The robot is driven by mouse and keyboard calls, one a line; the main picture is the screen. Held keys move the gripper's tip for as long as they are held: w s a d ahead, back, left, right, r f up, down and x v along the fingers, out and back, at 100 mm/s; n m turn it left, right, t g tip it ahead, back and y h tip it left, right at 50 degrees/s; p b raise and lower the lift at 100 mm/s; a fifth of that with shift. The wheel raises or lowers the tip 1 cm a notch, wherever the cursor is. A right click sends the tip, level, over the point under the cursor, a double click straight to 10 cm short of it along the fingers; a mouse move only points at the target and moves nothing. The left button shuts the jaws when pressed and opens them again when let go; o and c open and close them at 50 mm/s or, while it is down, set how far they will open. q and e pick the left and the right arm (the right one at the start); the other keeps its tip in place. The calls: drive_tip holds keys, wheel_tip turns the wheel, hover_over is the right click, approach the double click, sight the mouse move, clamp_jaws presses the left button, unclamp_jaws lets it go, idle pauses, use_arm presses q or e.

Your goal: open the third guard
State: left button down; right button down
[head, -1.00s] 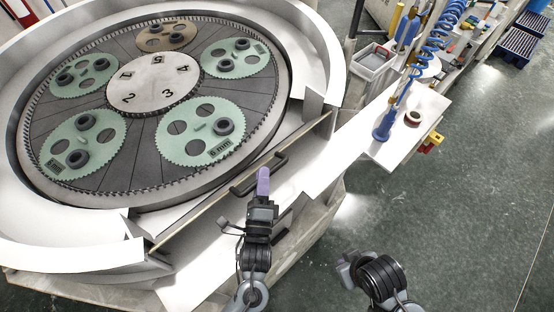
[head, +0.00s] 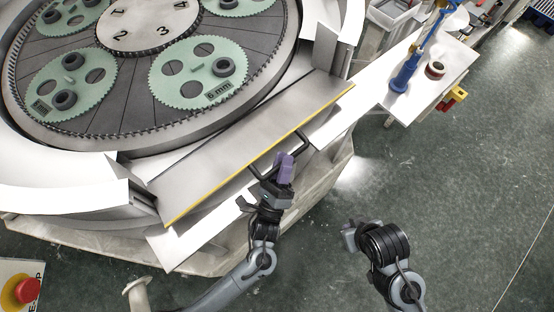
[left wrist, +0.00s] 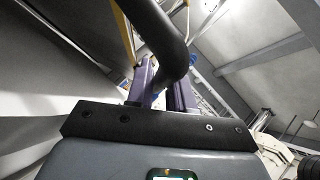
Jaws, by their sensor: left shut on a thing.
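The guard (head: 250,140) is a flat grey panel with a yellow edge at the front rim of the round machine. It is tilted outward, so its broad face shows in the head view. Its black bar handle (head: 262,173) is on the outer edge. My left gripper (head: 284,165), with purple fingers, is shut on the handle. In the left wrist view the black handle (left wrist: 165,40) runs down to the purple fingers (left wrist: 162,88). My right arm is at the lower right of the head view, apart from the guard; its fingers cannot be made out.
The round plate (head: 125,75) carries green toothed discs (head: 197,78) and a numbered white hub (head: 150,22). A white side table (head: 440,85) at right holds a blue stand (head: 405,72) and a reel (head: 435,69). A red stop button (head: 27,290) is at lower left. Floor at right is clear.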

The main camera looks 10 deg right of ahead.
idle(0.4)
use_arm(q)
drive_tip(key=c, duration=1.1)
unclamp_jaws()
drive_tip(key=shift+w, duration=0.1)
use_arm(e)
drive_tip(key=shift+w, duration=0.1)
use_arm(q)
drive_tip(key=shift+r, duration=0.15)
